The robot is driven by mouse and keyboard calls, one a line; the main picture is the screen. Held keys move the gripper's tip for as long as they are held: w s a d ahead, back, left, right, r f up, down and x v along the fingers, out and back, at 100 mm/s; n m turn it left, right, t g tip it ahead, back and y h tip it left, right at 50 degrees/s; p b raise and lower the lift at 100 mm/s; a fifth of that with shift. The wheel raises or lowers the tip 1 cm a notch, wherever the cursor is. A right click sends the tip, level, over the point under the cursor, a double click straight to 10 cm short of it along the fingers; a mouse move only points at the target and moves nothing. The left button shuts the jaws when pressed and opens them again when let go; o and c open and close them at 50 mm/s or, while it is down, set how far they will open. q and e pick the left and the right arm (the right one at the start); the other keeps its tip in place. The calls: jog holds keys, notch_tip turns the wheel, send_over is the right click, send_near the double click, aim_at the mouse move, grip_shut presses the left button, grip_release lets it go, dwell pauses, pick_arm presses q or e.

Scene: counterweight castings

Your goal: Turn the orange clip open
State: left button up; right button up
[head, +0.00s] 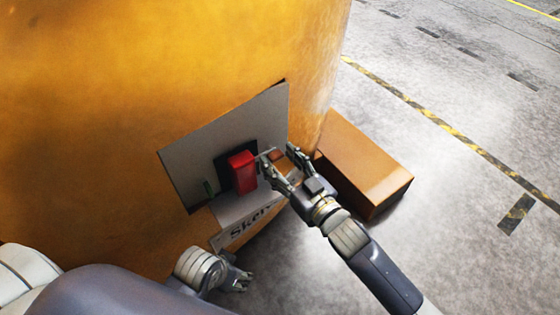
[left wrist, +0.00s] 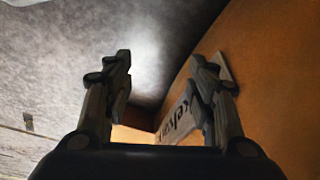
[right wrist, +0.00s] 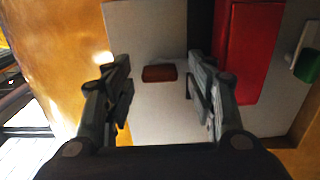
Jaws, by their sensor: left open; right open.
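A small dark orange-red clip (right wrist: 160,73) sits on the pale grey panel (head: 190,155) in the right wrist view. It lies flat and appears between my right fingertips; I cannot tell how far ahead of them it is. My right gripper (head: 278,156) is open and empty at the panel's right part, just right of the red block. My left gripper (head: 240,279) is open and empty, low in front of the casting, away from the panel.
The panel is on a large orange casting (head: 150,80). A red block (head: 242,172) on a black base and a small green part (head: 209,187) stand on it. A lettered plate (head: 250,222) is below. An orange box (head: 365,165) stands right; the floor beyond is clear.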

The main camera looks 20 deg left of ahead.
jog(key=shift+w+a, duration=0.2)
jog(key=shift+a, duration=0.05)
jog(key=c, duration=1)
jog(key=shift+c, duration=0.2)
